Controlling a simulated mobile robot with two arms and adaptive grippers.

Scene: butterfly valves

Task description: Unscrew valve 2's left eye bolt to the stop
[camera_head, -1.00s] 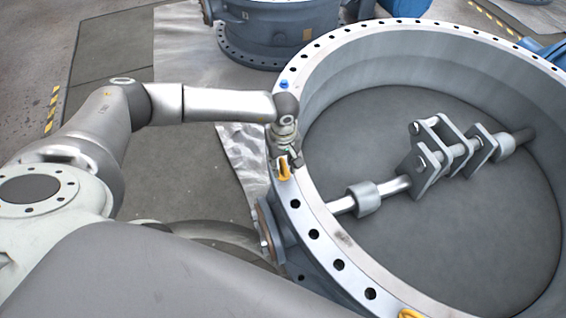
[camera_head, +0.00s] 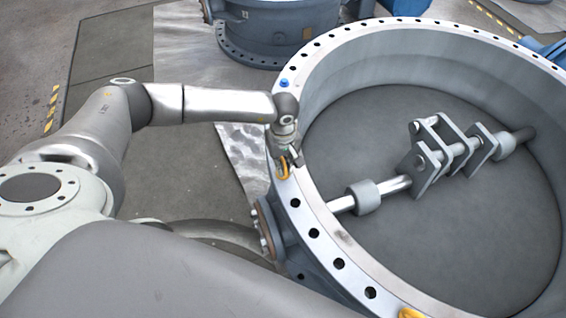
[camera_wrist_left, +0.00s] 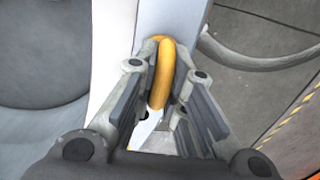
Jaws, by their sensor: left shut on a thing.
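The big round valve (camera_head: 318,212) fills the right of the head view, its flange rim lined with bolt holes. A yellow eye bolt (camera_head: 283,168) stands on the left part of that rim. My left gripper (camera_head: 287,157) points down at it from above. In the left wrist view the eye bolt's yellow ring (camera_wrist_left: 162,75) is between the two fingers of my left gripper (camera_wrist_left: 160,95), which is shut on it. The bolt's thread is hidden. My right gripper is not in view.
Another yellow eye bolt (camera_head: 410,314) sits on the near rim at the bottom edge. A blue cap (camera_head: 284,83) is on the rim behind my left gripper. A shaft with brackets (camera_head: 440,155) crosses the valve's inside. A second blue valve (camera_head: 275,30) stands behind.

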